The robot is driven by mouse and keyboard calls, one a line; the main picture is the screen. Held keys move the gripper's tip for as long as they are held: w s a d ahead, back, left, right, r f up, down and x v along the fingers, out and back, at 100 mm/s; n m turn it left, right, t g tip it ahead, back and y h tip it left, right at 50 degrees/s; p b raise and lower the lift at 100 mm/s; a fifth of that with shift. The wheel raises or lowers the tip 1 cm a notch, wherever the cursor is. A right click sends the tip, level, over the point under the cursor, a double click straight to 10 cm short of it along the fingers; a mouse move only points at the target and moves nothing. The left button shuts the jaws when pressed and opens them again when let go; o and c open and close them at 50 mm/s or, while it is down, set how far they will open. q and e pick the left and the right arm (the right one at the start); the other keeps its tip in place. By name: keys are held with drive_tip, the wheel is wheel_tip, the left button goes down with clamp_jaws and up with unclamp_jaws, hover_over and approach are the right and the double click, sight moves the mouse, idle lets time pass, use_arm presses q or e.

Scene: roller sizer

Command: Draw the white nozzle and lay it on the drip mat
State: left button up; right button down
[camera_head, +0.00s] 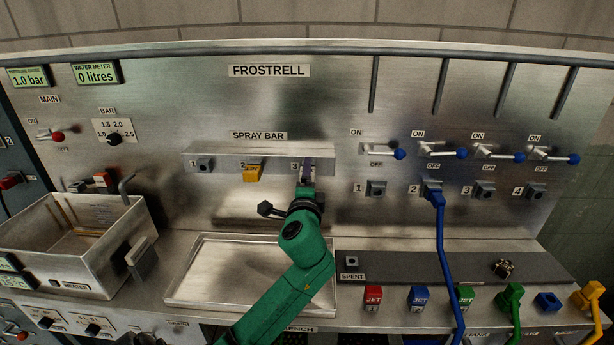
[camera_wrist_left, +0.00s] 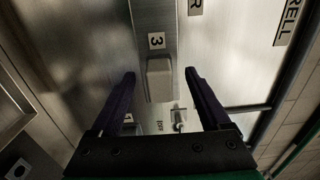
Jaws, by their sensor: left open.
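A pale, whitish-grey block, apparently the white nozzle (camera_wrist_left: 159,84), sits on the spray bar (camera_wrist_left: 153,20) at the label 3. In the head view my gripper hides it. My left gripper (camera_head: 307,165) is at position 3 of the spray bar (camera_head: 260,158). In the left wrist view its two dark fingers (camera_wrist_left: 160,73) are open, one on each side of the block with gaps showing. A dark grey strip (camera_head: 430,267) marked SPENT and a shallow metal tray (camera_head: 185,272) lie below; I cannot tell which is the drip mat. My right gripper is not in view.
A yellow nozzle (camera_head: 253,172) is at position 2 and a grey one (camera_head: 205,164) at position 1. A metal basin (camera_head: 75,240) stands left. Blue-tipped levers (camera_head: 399,154) and a blue hose (camera_head: 442,250) are right. A small dark object (camera_head: 503,268) lies on the strip's right end.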

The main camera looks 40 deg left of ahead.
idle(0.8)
use_arm(q)
clamp_jaws()
idle(1.5)
drive_tip(key=v, duration=0.6)
idle(0.9)
drive_tip(key=shift+f, duration=0.15)
